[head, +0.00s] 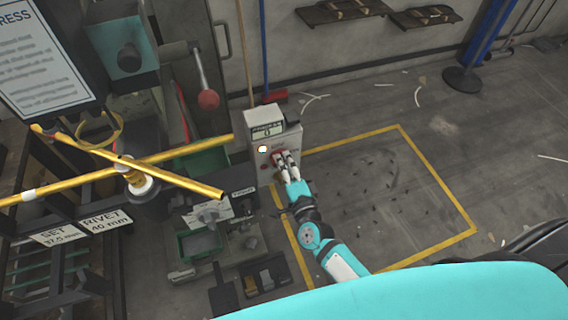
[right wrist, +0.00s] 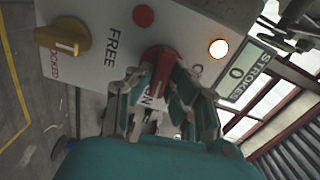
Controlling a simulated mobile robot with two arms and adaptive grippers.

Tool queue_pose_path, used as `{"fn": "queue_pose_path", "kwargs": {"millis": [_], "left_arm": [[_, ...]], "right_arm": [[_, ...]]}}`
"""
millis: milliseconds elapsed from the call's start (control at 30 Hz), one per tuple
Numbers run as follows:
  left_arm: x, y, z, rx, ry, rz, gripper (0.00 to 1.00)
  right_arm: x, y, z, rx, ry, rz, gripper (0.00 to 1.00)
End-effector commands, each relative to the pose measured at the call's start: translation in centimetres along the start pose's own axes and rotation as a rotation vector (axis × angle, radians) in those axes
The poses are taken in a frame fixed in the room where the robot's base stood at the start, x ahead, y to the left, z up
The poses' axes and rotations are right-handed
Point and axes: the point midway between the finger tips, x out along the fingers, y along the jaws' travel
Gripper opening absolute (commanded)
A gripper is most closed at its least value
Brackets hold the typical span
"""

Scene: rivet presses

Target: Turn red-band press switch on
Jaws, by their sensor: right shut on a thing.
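The press's pale control box (head: 256,148) stands in the middle of the head view. Its red rotary switch (right wrist: 160,62) shows in the right wrist view, with a partly covered label ending in "ON" beside it. My right gripper (head: 287,160) reaches the box front from the lower right. In the right wrist view its fingers (right wrist: 165,92) are shut on the red switch, one on each side. A round lamp (right wrist: 219,48) beside the switch glows white. The counter display (right wrist: 243,77) marked STROKES reads 0. My left gripper is out of view.
A yellow knob (right wrist: 62,36) near the words FREE and LOCKED and a red button (right wrist: 143,16) sit near the switch. A red-ball lever (head: 208,99) and yellow bars (head: 90,178) stand to the left. Yellow-outlined floor (head: 390,190) lies open to the right.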

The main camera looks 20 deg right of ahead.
Motion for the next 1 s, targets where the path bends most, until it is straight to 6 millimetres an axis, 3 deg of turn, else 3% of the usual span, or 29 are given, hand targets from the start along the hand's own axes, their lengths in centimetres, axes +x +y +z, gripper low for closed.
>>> {"fn": "queue_pose_path", "kwargs": {"millis": [733, 767, 800, 933, 1000], "left_arm": [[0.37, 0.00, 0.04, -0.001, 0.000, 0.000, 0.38], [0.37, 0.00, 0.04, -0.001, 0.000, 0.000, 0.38], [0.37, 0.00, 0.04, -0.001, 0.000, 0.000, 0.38], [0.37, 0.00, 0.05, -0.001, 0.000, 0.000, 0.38], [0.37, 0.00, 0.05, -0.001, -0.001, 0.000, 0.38]], "right_arm": [[-0.04, 0.15, -0.07, 0.092, 0.001, 0.002, 0.00], [-0.04, 0.15, -0.07, 0.092, 0.001, 0.002, 0.17], [-0.04, 0.15, -0.07, 0.092, 0.001, 0.002, 0.23], [-0.03, 0.13, -0.05, 0.091, 0.001, 0.002, 0.38], [-0.02, 0.11, -0.04, 0.090, 0.001, 0.001, 0.38]]}}
